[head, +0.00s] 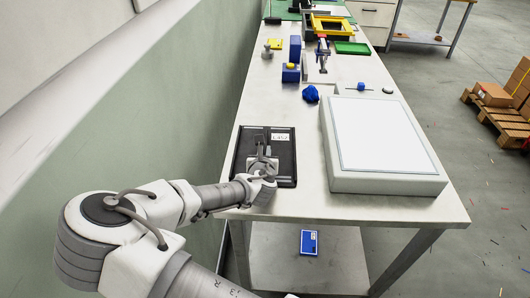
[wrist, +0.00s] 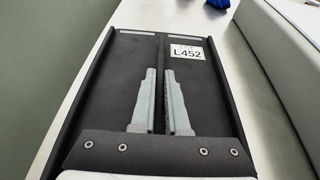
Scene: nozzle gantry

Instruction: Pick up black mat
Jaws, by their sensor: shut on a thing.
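The black mat (head: 284,163) is a dark rectangular panel with raised side rims and a white label. It is at the near left end of the long table, and I cannot tell whether it touches the tabletop. In the wrist view the mat (wrist: 112,68) fills the middle, its label reads L452, and a narrow ridge runs along its centre. My gripper (head: 262,152) is over the mat. In the wrist view the two grey fingers of my gripper (wrist: 161,72) are closed on either side of the ridge. The finger undersides are hidden.
A big white-topped block (head: 383,135) stands just right of the mat on the table (head: 345,207). A crumpled blue thing (head: 311,94), a blue box (head: 291,73) and a clamp-like tool (head: 322,55) lie farther back. A green wall (head: 150,130) runs along the left.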

